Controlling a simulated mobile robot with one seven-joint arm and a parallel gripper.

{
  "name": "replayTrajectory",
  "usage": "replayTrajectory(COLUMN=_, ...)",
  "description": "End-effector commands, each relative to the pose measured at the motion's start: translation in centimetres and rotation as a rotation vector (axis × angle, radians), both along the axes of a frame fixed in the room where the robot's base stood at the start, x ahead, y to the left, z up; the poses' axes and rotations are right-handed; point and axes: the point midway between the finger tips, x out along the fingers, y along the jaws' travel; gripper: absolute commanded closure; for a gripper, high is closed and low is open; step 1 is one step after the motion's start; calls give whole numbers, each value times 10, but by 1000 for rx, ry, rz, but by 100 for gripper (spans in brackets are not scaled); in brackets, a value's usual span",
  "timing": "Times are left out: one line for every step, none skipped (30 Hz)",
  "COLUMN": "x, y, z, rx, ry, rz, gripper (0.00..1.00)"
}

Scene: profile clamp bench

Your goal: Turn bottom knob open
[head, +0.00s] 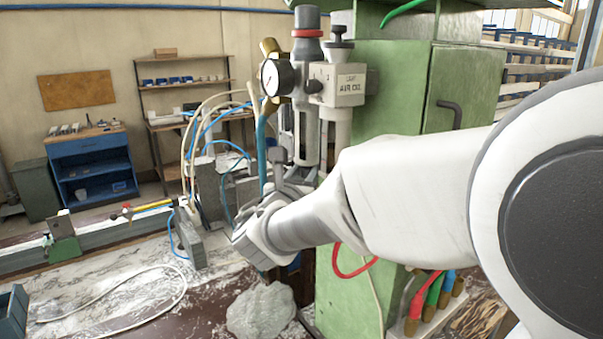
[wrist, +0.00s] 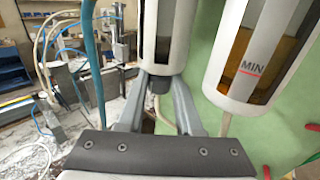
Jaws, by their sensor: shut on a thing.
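The air filter and lubricator unit (head: 335,85) hangs on the side of the green cabinet (head: 400,90), with a round gauge and a red ring at its top. In the wrist view its filter bowl (wrist: 165,35) is right above my gripper (wrist: 160,84). The bottom knob (wrist: 157,87) is a small dark piece under that bowl. My gripper's two grey fingers are shut on the knob from both sides. The fingers hide parts of it, and I cannot tell how far it is turned. In the head view my gripper (head: 298,177) covers the knob.
The oil bowl (wrist: 255,50) marked MIN hangs close on the right in the wrist view. A blue hose (wrist: 92,50) runs down close on the left. Pale hoses (head: 195,130) curve behind the unit. A grey rag (head: 262,312) lies below on the bench.

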Motion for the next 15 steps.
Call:
replayTrajectory(x=1, y=2, z=-1, rx=3, ry=-1, rz=-23, gripper=100)
replayTrajectory(x=1, y=2, z=-1, rx=2, ry=-2, rz=-40, gripper=100)
replayTrajectory(x=1, y=3, z=-1, rx=3, ry=-1, rz=-66, gripper=100)
replayTrajectory(x=1, y=3, z=-1, rx=3, ry=-1, rz=-88, gripper=100)
replayTrajectory(x=1, y=4, z=-1, rx=4, ry=0, rz=-110, gripper=100)
replayTrajectory(x=2, y=5, z=-2, rx=4, ry=0, rz=-143, gripper=100)
replayTrajectory(x=2, y=5, z=-2, rx=3, ry=0, rz=-170, gripper=100)
replayTrajectory(x=2, y=6, z=-2, rx=3, ry=0, rz=-197, gripper=100)
replayTrajectory(x=2, y=6, z=-1, rx=2, ry=0, rz=-235, gripper=100)
replayTrajectory(x=3, y=7, z=-1, rx=3, ry=1, rz=-263, gripper=100)
replayTrajectory(x=3, y=7, z=-1, rx=3, ry=1, rz=-292, gripper=100)
replayTrajectory(x=3, y=8, z=0, rx=2, ry=0, rz=-331, gripper=100)
replayTrajectory(x=4, y=8, z=0, rx=2, ry=1, rz=-360, gripper=100)
replayTrajectory(x=4, y=9, z=0, rx=1, ry=1, rz=-388, gripper=100)
replayTrajectory(x=4, y=9, z=1, rx=1, ry=1, rz=-427, gripper=100)
